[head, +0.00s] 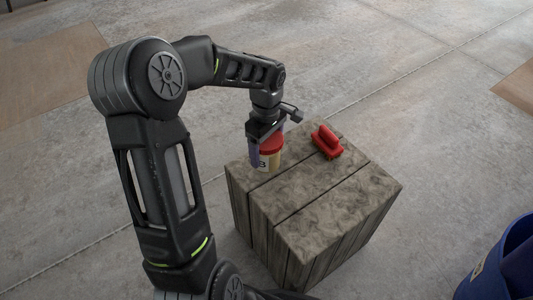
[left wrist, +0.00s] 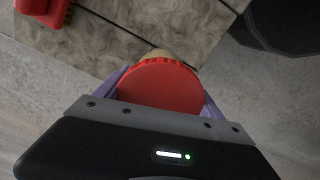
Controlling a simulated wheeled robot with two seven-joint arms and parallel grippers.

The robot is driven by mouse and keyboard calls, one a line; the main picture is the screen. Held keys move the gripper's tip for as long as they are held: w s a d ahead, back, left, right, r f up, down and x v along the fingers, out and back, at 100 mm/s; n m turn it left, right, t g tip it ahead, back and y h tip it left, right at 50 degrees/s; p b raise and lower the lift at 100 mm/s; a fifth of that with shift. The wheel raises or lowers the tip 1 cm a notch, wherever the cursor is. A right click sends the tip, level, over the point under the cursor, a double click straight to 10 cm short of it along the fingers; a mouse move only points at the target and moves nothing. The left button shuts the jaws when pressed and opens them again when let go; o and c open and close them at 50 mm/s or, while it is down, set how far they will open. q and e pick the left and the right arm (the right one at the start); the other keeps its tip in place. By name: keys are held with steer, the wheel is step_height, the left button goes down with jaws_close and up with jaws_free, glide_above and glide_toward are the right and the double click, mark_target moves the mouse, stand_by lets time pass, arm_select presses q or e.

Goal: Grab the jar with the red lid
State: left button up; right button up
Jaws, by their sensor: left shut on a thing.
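The jar with the red lid (head: 270,160) stands at the far left corner of a wooden crate. Its body is tan with a dark mark on a pale label. My left gripper (head: 267,146) comes down from above and is shut on the jar, with its fingers on either side. In the left wrist view the round red lid (left wrist: 160,85) sits between the purple fingers of the gripper, and a little of the tan body shows behind it. I cannot tell if the jar's base touches the crate. My right gripper is not in view.
A red brush (head: 326,142) lies on the wooden crate (head: 345,190), right of the jar; its red part (left wrist: 45,10) shows in the left wrist view. A blue bin (head: 500,265) stands at the lower right. The concrete floor around the crate is mostly clear.

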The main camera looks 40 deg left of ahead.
arm_select(q)
step_height(320, 180, up, 6)
steer(key=shift+f+p, duration=0.15)
steer(key=shift+p, duration=0.55)
